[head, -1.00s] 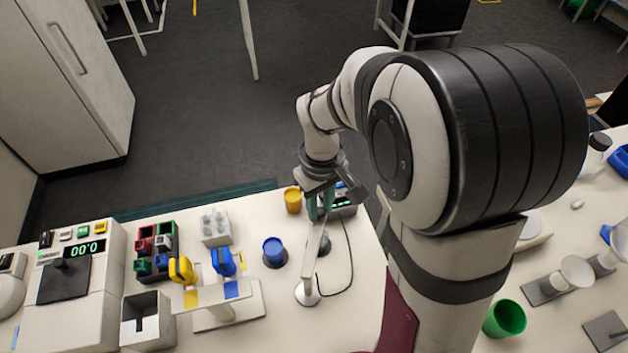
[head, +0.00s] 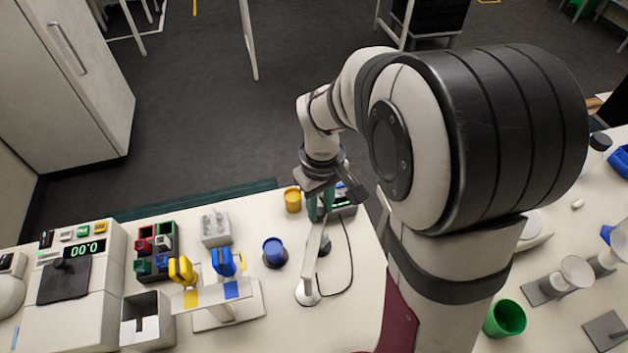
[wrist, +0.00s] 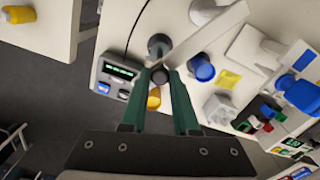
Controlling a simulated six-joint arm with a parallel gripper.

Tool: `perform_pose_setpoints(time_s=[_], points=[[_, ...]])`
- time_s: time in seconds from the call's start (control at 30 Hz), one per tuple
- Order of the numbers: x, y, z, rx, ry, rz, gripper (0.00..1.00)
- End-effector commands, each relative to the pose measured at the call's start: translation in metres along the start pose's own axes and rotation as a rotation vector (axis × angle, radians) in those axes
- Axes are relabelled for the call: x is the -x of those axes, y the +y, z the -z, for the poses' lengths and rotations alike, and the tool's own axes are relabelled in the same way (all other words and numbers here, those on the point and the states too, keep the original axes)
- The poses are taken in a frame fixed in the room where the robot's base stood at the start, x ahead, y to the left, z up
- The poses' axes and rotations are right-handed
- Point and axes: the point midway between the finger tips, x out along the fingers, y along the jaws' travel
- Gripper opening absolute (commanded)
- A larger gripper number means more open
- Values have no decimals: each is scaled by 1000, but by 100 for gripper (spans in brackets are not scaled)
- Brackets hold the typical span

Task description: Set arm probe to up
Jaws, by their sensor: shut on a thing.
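The arm probe is a white stand with a round base (head: 307,293) and a slim white arm (head: 314,252) reaching away from it. A dark cable runs beside it. My gripper (head: 319,212), with green fingers, is at the far end of this arm. In the wrist view my gripper (wrist: 160,80) is shut on a small dark round end piece of the arm probe (wrist: 160,75). A grey cylinder (wrist: 159,44) is just beyond the fingertips. My fingers partly hide the arm's far end, so its exact tilt is hard to tell.
A meter with a green display (wrist: 119,72) stands beside the gripper, near the table edge. A yellow cup (head: 293,200) and a blue cup (head: 274,251) are to the left. A holder with yellow and blue handles (head: 226,305) stands further left.

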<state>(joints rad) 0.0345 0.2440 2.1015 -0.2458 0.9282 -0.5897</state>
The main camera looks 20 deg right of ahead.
Motion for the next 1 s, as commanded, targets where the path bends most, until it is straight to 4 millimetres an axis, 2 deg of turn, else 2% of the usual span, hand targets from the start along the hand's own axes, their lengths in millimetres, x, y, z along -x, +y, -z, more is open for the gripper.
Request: perform_pose_setpoints(time_s=[0.3,0.63,0.67,0.8,1.0], points=[[44,0,1,0,3,-1,0],[48,0,0,1,2,-1,0],[48,0,1,1,2,-1,34],[48,0,0,1,1,-1,59],[47,0,0,0,0,0,59]])
